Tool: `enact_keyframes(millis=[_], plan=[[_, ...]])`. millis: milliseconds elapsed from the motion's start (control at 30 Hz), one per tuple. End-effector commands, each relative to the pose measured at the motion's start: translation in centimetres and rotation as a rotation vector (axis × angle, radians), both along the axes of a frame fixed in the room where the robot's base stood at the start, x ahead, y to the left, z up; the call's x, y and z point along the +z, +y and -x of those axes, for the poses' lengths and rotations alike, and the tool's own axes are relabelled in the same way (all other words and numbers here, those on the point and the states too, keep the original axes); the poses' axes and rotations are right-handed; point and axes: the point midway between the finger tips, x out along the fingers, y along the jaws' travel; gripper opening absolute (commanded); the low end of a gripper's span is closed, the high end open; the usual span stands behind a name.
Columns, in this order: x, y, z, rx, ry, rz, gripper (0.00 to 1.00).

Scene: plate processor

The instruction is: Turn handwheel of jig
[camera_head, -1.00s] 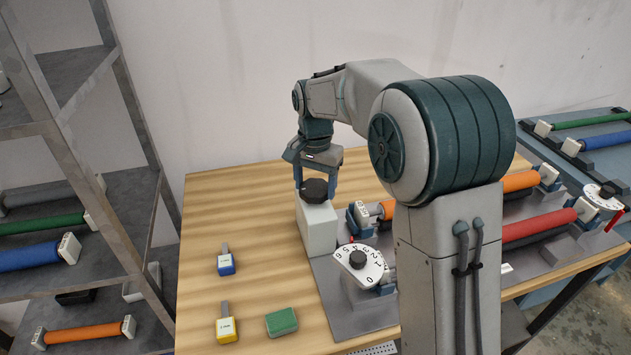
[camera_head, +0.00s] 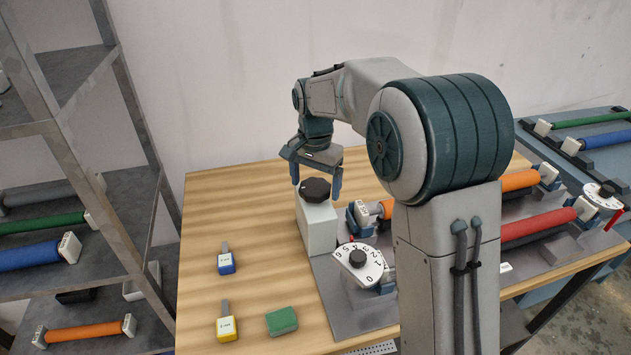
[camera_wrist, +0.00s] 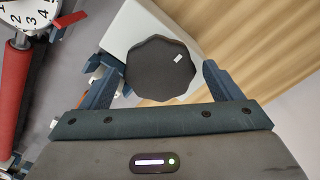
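The handwheel (camera_head: 315,190) is a dark, many-sided knob on top of a white block at the left end of the jig (camera_head: 318,222). In the wrist view the handwheel (camera_wrist: 161,69) shows a small white mark near its upper right edge. My gripper (camera_head: 317,190) is over the handwheel, pointing down. In the wrist view its two fingers (camera_wrist: 157,84) are spread wide, one on each side of the handwheel, with a gap visible at the right finger. The left finger is close to the handwheel; whether it touches I cannot tell.
A numbered white dial (camera_head: 360,265) with a black knob stands in front of the jig. Blue (camera_head: 226,262) and yellow (camera_head: 227,325) tagged tools and a green block (camera_head: 282,320) lie on the wooden table (camera_head: 205,215). A shelf with coloured rollers stands at left.

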Motion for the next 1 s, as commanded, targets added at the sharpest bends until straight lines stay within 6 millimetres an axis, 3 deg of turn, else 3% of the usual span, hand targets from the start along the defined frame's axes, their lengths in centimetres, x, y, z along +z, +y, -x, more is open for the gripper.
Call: enact_keyframes(millis=[267,700,1000], plan=[[1.5,0.0,0.0,0.001,0.0,-0.001,0.85],[11.1,0.0,0.0,0.0,-0.003,-0.001,0.85],[13.7,0.0,0.0,0.0,0.0,0.0,0.85]])
